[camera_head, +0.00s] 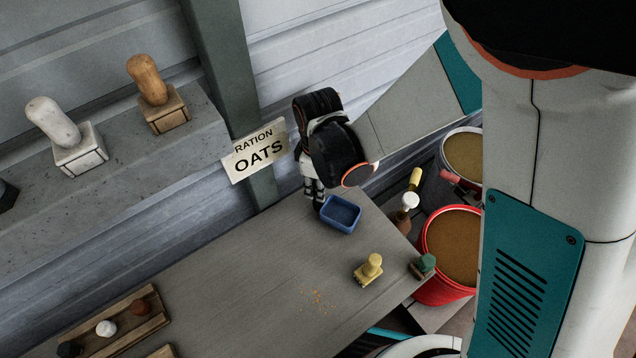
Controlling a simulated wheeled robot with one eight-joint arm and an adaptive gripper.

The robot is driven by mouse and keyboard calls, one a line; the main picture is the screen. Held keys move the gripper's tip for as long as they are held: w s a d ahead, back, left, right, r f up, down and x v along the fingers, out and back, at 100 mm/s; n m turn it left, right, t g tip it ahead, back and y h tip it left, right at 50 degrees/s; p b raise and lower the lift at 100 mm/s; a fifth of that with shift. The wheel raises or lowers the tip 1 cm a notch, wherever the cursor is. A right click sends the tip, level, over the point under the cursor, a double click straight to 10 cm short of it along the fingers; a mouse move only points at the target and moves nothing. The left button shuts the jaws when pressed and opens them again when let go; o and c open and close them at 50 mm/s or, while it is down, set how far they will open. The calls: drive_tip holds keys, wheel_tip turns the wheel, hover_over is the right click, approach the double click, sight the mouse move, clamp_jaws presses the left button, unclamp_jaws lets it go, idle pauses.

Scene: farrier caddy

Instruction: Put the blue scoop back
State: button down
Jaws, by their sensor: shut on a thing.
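The blue scoop (341,214) shows as a small open rectangular pan at the far end of the grey table. My gripper (318,199) points down at the pan's back left edge. It is shut on the scoop, apparently by its handle, which the fingers hide. The pan looks roughly level and empty. I cannot tell whether it rests on the table or hangs just above it.
A yellow-handled block (369,269) and a green one (423,265) stand near the table's right edge. Grain-filled buckets, one red (433,283), stand beyond it. A wooden rack (118,328) lies front left. The table's middle holds only crumbs.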

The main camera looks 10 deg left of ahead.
drive_tip(key=shift+f+b, duration=0.45)
drive_tip(key=shift+f, duration=0.05)
idle(0.6)
drive_tip(key=c, duration=1.2)
unclamp_jaws()
drive_tip(key=shift+r, duration=3.75)
drive_tip(key=shift+r, duration=0.15)
drive_tip(key=shift+r+p, duration=1.6)
drive_tip(key=shift+r, duration=0.5)
